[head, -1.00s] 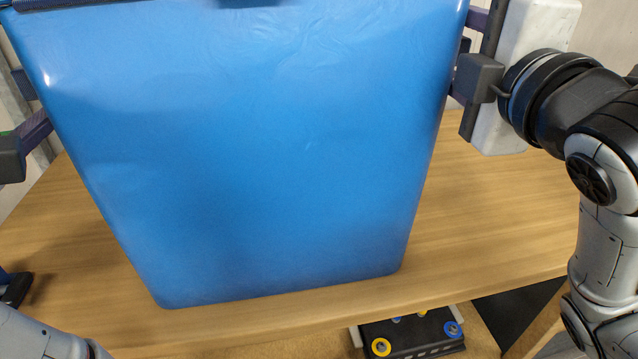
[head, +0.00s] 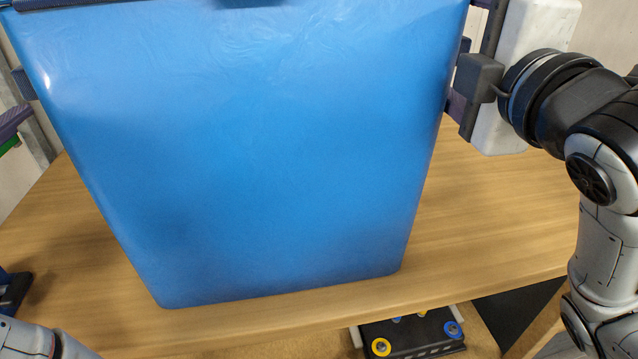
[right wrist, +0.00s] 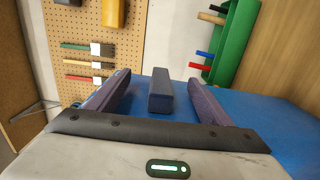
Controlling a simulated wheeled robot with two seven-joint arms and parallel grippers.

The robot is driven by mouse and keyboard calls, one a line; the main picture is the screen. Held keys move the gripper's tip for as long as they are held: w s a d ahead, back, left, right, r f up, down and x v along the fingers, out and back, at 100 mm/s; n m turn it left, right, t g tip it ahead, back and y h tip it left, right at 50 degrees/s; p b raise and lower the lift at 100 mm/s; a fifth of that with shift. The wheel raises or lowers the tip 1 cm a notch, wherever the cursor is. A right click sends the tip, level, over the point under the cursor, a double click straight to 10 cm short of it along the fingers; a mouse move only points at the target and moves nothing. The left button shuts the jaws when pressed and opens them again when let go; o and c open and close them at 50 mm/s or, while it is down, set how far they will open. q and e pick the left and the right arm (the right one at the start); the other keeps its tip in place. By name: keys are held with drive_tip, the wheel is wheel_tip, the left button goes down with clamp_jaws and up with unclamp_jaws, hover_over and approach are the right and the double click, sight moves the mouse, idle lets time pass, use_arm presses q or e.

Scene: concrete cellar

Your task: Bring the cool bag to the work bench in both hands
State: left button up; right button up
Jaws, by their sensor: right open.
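The blue cool bag (head: 250,170) stands upright on the wooden work bench (head: 510,200) and fills the middle of the head view. My right gripper (head: 464,72) is at the bag's right side. In the right wrist view its two fingers stand apart with a dark handle bar (right wrist: 160,95) between them and a gap on each side. The bag's blue top (right wrist: 255,125) lies below them. My left gripper (head: 14,122) is only partly in view at the left edge, apart from the bag; its jaws cannot be made out. A dark stub (head: 25,84) juts from the bag's left side.
A pegboard (right wrist: 125,25) with hanging tools and a green rack (right wrist: 233,45) are behind the bench. A dark case with yellow and blue round parts (head: 410,335) is below the bench's front edge. The bench top is bare right of the bag.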

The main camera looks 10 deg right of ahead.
drive_tip(key=d, duration=0.7)
drive_tip(key=shift+s, duration=0.15)
